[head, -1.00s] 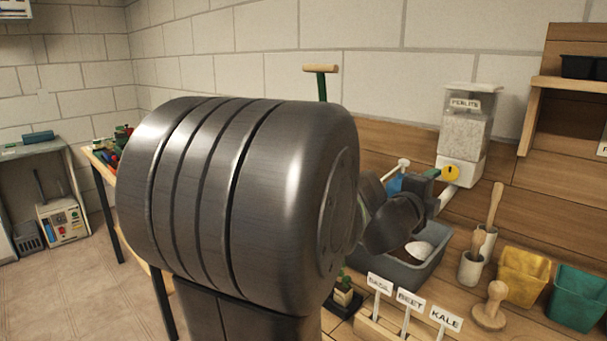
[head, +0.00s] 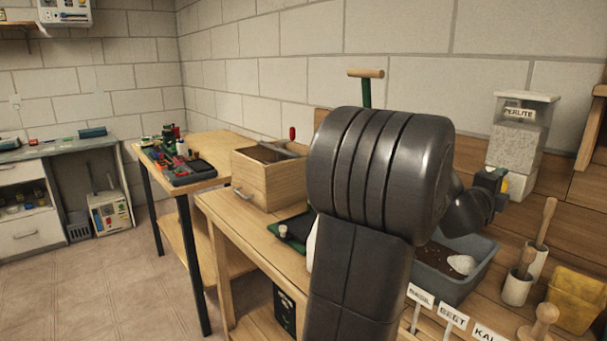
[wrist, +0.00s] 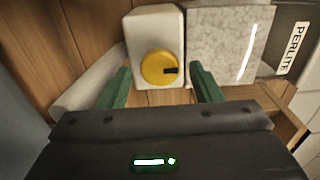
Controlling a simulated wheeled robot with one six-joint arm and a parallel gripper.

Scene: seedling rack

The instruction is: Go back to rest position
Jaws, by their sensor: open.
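My gripper (wrist: 160,90) is open and empty in the wrist view, its two green fingers spread apart. Beyond the fingers is the yellow knob (wrist: 159,68) on the white base of the perlite dispenser (wrist: 225,45). The knob shows between the fingertips, and I cannot tell how far off it is. In the head view my arm fills the middle, and my gripper (head: 493,181) is small and partly hidden at its far end, in front of the dispenser (head: 516,140). The dispenser is clear-walled, holds pale grains and bears a PERLITE label.
A grey tub (head: 455,282) with soil and a white scoop lies below my gripper. Wooden tampers, a yellow pot (head: 575,300) and name tags stand at the right front. A wooden box (head: 268,177) sits left of my arm. Open floor (head: 95,290) lies at the left.

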